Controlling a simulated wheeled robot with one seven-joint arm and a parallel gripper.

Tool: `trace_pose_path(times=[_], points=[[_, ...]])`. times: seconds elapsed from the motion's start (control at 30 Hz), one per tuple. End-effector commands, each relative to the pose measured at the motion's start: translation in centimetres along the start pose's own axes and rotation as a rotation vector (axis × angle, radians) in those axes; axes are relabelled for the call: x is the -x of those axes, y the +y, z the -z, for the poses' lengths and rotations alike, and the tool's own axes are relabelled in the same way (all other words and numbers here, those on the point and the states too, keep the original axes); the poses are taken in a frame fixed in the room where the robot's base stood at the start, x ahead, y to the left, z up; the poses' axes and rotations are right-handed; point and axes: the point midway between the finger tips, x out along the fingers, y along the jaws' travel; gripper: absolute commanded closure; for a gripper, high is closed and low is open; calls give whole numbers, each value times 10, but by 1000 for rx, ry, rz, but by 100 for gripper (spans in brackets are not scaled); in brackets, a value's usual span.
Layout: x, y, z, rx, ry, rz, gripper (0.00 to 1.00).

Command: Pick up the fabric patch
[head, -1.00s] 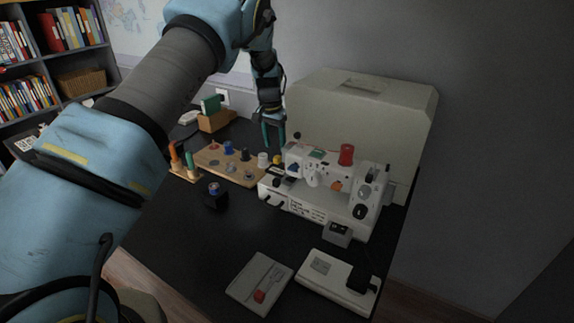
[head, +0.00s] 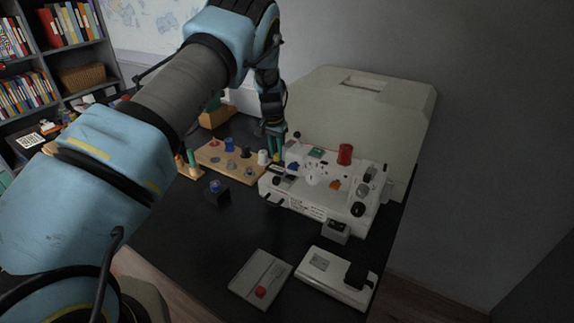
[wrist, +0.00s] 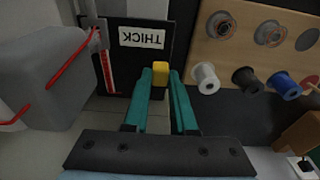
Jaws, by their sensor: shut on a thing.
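In the wrist view a dark flat piece (wrist: 133,66), which looks like the fabric patch, carries a white label reading THICK. A yellow tab (wrist: 160,70) sits at its near edge. The two teal fingers of my gripper (wrist: 161,80) are shut on this tab. The patch lies at the sewing machine (head: 318,205), next to its grey head (wrist: 45,75) with red thread. In the head view my gripper (head: 276,146) points down at the machine's left end, and its fingers largely hide the tab.
A wooden board of spools (head: 225,167) is left of the machine; a white spool (wrist: 205,78) stands close to my fingers. A large pale cover (head: 362,110) stands behind. A foot pedal (head: 335,279) and a grey case (head: 252,272) lie in front. Black tabletop is clear at front left.

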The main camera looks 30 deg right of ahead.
Motion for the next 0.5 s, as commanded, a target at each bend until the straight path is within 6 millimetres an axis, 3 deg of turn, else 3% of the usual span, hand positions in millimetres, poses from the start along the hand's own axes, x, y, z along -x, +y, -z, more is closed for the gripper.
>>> trace_pose_path(times=[0.17,0.5], points=[[0,0,0,0,0,0,100],[0,0,0,0,1,0,100]])
